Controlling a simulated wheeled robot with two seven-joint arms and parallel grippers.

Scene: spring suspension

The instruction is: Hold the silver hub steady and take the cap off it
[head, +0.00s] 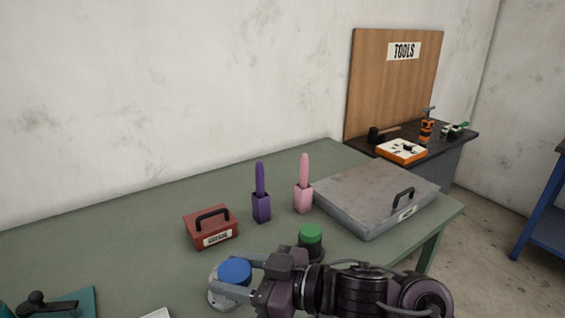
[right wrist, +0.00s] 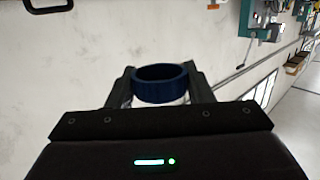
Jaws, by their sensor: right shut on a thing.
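A silver hub (head: 215,287) is at the bottom centre of the head view, largely hidden by the blue cap and my right gripper. The round blue cap (head: 235,270) shows above it; I cannot tell whether the two touch. My right gripper (head: 238,274) comes in from the right, with one finger on either side of the cap, shut on it. In the right wrist view the blue cap (right wrist: 161,84) is between the two fingers (right wrist: 160,90). My left gripper is in neither view.
A green-lidded jar (head: 311,238) stands close behind my right arm. A red toolbox (head: 211,227), a purple holder (head: 261,205), a pink holder (head: 303,196) and a grey metal case (head: 377,190) stand farther back. A teal tool (head: 60,305) is at lower left.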

